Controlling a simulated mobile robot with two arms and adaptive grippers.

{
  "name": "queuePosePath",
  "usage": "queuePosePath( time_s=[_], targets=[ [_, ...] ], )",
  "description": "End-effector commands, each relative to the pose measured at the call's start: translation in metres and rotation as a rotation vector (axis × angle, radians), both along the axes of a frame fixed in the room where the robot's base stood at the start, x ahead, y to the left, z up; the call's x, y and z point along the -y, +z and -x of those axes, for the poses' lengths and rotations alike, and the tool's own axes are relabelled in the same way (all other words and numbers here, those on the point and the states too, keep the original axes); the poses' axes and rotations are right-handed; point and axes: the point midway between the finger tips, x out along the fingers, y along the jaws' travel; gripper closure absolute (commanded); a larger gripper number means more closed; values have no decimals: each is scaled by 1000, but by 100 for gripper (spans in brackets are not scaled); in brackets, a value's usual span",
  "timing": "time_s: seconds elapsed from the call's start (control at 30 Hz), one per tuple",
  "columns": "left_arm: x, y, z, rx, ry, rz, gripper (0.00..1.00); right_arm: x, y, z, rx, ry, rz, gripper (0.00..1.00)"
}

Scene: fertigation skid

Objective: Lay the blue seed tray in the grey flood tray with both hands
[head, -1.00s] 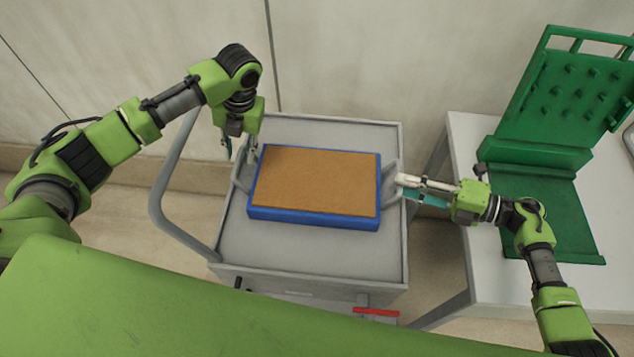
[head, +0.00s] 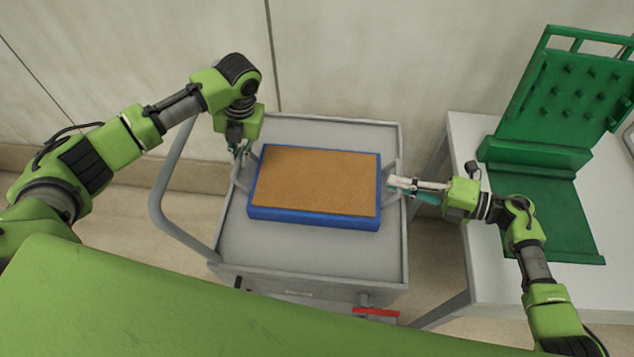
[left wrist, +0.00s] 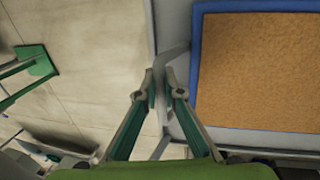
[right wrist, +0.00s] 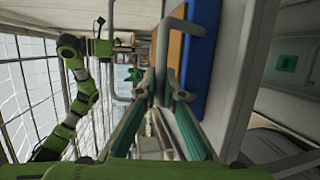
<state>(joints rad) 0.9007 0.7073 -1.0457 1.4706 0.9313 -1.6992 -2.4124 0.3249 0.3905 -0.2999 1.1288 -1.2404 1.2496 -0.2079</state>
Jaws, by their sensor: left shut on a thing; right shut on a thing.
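The blue seed tray (head: 315,217) lies flat on a grey cart, filled level with a brown surface. It has a grey handle at each short end. My left gripper (head: 242,158) is shut on the left handle (head: 246,176); in the left wrist view its fingers (left wrist: 162,88) close around the grey bar beside the tray. My right gripper (head: 394,184) is shut on the right handle (head: 390,176); the right wrist view shows its fingers (right wrist: 162,88) at that bar beside the blue wall (right wrist: 200,50). I cannot make out a separate grey flood tray.
The grey cart top (head: 310,250) has a low rim and bare room around the tray. A grey push handle (head: 160,205) curves out at its left. A white table (head: 500,275) at the right holds a green pegged stand (head: 560,110). A wall stands behind.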

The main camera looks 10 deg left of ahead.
Motion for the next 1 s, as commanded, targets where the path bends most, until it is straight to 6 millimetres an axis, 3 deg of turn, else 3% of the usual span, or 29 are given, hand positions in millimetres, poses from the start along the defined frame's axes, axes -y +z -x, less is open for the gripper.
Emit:
queuePosePath(
  time_s=[0.27,0.73,1.0],
  targets=[
    [0,8,-1,3,0,1,100,0,8,0,1,-1,-1,100],
    [0,47,-1,3,0,0,100,0,47,0,1,0,-2,100],
    [-1,52,-1,3,1,0,100,0,52,0,1,0,-2,100]
  ],
)
